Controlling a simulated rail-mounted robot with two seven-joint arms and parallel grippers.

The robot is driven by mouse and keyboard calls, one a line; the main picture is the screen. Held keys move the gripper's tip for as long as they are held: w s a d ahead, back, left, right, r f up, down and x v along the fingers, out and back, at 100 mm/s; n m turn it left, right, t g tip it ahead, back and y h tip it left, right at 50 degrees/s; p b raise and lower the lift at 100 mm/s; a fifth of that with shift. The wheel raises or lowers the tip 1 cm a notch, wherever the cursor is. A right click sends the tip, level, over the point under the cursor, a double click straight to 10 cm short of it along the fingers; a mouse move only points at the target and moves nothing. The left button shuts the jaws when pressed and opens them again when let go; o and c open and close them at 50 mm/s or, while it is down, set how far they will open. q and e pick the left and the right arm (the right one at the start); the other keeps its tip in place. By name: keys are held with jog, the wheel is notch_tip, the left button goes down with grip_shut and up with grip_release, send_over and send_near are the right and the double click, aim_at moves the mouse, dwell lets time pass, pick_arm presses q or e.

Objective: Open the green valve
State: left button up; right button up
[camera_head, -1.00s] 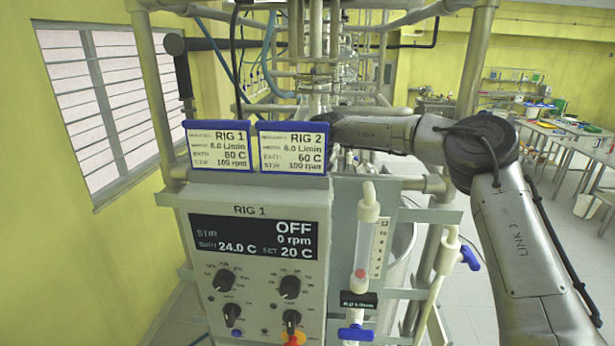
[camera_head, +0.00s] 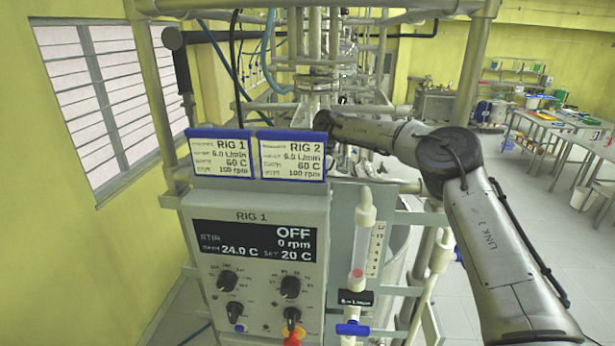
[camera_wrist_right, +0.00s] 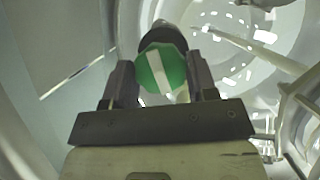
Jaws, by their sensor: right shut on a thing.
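The green valve (camera_wrist_right: 172,70) shows in the right wrist view as a green knob with a white bar across its face. My right gripper (camera_wrist_right: 162,80) is shut on the green valve, one dark finger on each side of it. In the head view my right arm reaches in from the right and passes behind the sign boards, so its gripper and the green valve are hidden there. My left gripper is in neither view.
The RIG 1 control box (camera_head: 258,265) reads OFF and 0 rpm. Two sign boards (camera_head: 257,156) stand above it. A flowmeter tube (camera_head: 362,240) with a blue valve (camera_head: 352,329) is to its right. Frame posts and pipes surround my right arm.

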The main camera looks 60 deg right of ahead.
jog(key=n+g+p, duration=0.1)
jog(key=n, duration=0.2)
jog(key=shift+n+y, duration=0.3)
jog(key=shift+w+n+g+p, duration=0.1)
jog(key=shift+n+g+p, duration=0.35)
jog(key=shift+n, duration=0.25)
jog(key=shift+y, duration=0.3)
jog(key=o, duration=0.9)
